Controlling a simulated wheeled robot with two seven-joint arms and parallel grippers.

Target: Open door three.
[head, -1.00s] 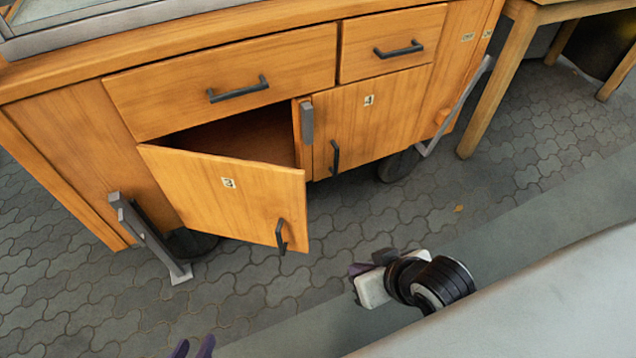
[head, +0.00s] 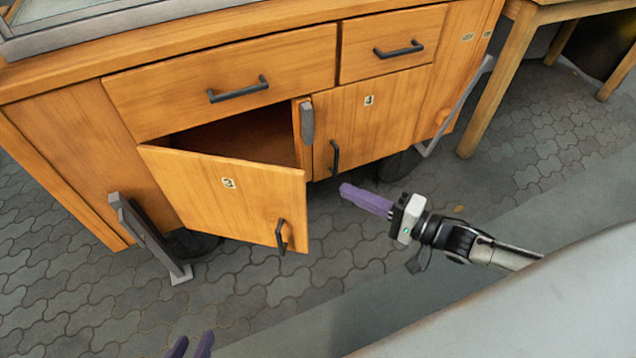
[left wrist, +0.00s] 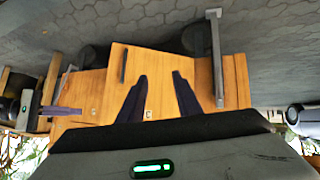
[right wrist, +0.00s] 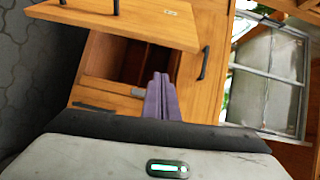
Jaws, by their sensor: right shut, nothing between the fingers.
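Door three (head: 215,195) is the lower left cabinet door, marked 3. It is swung partly open, hinged on its left, with a dark gap above and behind it. Its black handle (head: 281,236) is near its free right edge. My right gripper (head: 343,189) is shut and empty, to the right of the door and apart from it; its purple fingers also show in the right wrist view (right wrist: 161,80), pointing toward the cabinet opening (right wrist: 135,60). My left gripper (head: 192,346) is at the bottom edge of the head view; in the left wrist view (left wrist: 160,78) its fingers are apart and empty.
Door four (head: 375,118) is closed beside the opening, and a grey latch piece (head: 307,121) sits between the two doors. Two drawers (head: 230,82) above are closed. A grey bracket (head: 150,237) stands at the left. Paved floor in front is clear.

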